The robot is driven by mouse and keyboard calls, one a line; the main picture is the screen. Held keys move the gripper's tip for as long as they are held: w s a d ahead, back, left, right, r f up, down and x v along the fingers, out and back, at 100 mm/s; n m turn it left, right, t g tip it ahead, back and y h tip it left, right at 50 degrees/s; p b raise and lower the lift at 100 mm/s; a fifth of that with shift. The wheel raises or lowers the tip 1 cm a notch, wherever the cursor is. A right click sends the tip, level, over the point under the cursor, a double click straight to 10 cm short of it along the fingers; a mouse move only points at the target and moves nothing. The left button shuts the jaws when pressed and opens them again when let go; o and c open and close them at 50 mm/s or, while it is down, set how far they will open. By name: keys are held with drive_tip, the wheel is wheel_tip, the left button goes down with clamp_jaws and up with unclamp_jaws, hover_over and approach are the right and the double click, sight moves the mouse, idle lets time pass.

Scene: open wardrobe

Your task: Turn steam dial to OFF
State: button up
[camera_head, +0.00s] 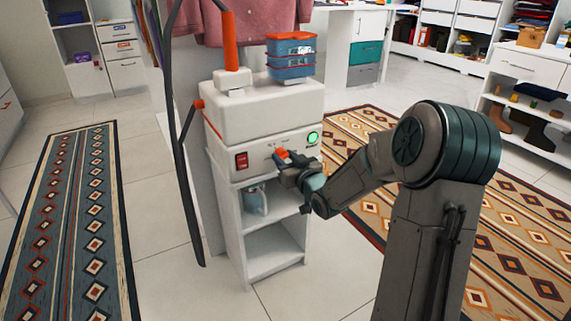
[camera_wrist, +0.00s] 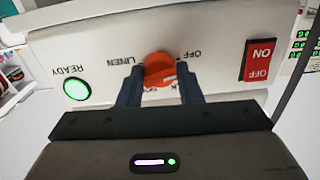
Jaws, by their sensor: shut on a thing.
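The steam dial is an orange-red round knob (camera_wrist: 158,66) on the white front panel of the steamer (camera_head: 262,108). In the wrist view the panel appears upside down, with OFF printed to the dial's upper right and LINEN to its left. A pale mark shows on the dial's lower right; other lettering below is partly hidden by my fingers. My gripper (camera_wrist: 160,76) is shut on the dial, one dark finger on each side. In the head view my gripper (camera_head: 289,166) reaches the panel from the right and the orange dial (camera_head: 282,155) shows at its tip.
A red ON/OFF switch (camera_wrist: 259,60) and a lit green READY light (camera_wrist: 77,89) flank the dial. Blue containers (camera_head: 291,58) stand on the steamer. A light-blue jug (camera_head: 255,200) is on the shelf below. A dark hose or pole (camera_head: 183,170) runs along the left side.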

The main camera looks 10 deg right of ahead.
drive_tip(key=shift+n, duration=0.3)
idle(0.4)
drive_tip(key=o, duration=0.9)
drive_tip(key=shift+o, duration=0.2)
drive_tip(key=shift+s, duration=0.1)
drive_tip(key=p+v, duration=0.3)
drive_tip(key=v, duration=1)
drive_tip(key=shift+s, duration=0.25)
drive_tip(key=shift+d+r+p, duration=0.1)
drive_tip(key=shift+d+p, duration=0.05)
drive_tip(key=shift+p, duration=0.15)
